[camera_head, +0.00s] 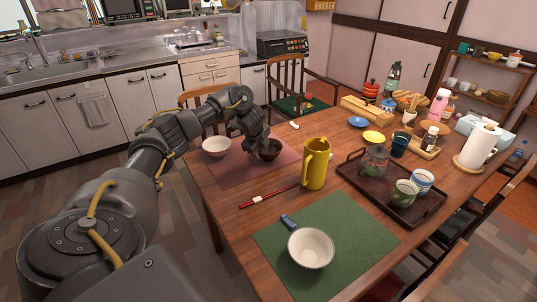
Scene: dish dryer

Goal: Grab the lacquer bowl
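The lacquer bowl (272,147), small and dark reddish-brown, sits on the reddish placemat (237,174) near the table's left edge. My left gripper (263,152) points down at the bowl's left side, its dark fingers overlapping the near rim in the picture. The fingers blend with the dark bowl, so I cannot tell whether they touch or grip it. Part of the bowl is hidden behind the gripper. My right gripper is not in view.
A white bowl (216,146) stands left of my gripper on the same placemat. A yellow pitcher (315,166) stands to the right, with red chopsticks (262,197) in front. A green mat (270,235) with a cream bowl (311,248) lies nearer. A dark tray (425,212) holds cups.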

